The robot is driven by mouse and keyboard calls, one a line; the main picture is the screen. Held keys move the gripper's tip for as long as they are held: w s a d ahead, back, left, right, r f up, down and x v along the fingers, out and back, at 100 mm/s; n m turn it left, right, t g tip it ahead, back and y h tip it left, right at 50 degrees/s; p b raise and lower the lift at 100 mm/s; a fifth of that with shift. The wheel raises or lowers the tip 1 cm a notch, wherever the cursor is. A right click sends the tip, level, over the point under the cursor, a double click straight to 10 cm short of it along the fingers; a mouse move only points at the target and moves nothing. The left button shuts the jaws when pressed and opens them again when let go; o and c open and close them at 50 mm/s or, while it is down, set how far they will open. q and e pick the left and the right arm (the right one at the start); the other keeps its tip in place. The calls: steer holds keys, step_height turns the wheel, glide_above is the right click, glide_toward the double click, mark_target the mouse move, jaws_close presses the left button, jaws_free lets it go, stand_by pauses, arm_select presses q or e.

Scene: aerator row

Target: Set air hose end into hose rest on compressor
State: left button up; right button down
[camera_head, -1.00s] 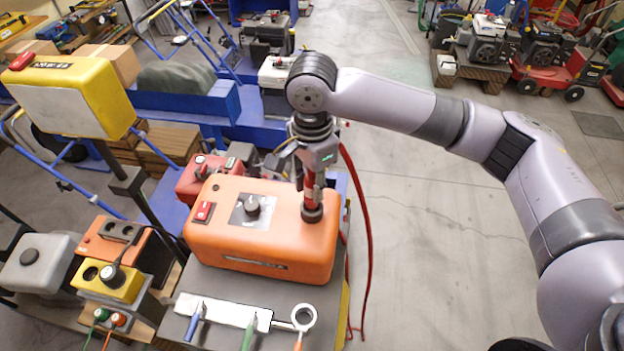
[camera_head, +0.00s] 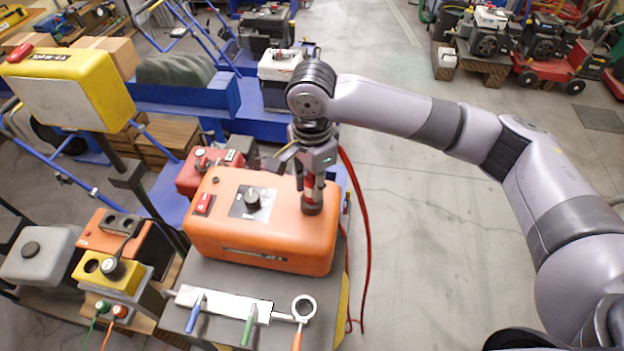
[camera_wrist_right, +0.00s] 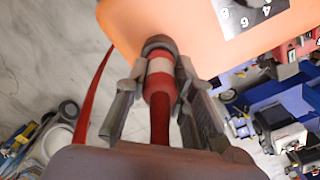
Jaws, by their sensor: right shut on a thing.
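The orange compressor (camera_head: 265,235) has a dial and a red switch on top. My right gripper (camera_head: 313,180) is shut on the red air hose end (camera_head: 312,194), which has a pale band. The hose end points down at the compressor's right top corner, and its dark lower end meets a dark round part there. I cannot tell whether it is seated or only touching. In the right wrist view the fingers (camera_wrist_right: 162,95) flank the hose end (camera_wrist_right: 160,75). The red hose (camera_head: 363,220) hangs down to the right. My left gripper is out of view.
A grey ledge in front of the compressor carries a white rack (camera_head: 235,306) with several coloured-handled tools and a grey ring (camera_head: 303,307). A yellow box (camera_head: 70,90) on a post stands left. A red machine (camera_head: 203,165) sits behind.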

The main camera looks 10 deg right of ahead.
steer(key=shift+f, duration=0.35)
steer(key=c, duration=1.3)
jaws_free()
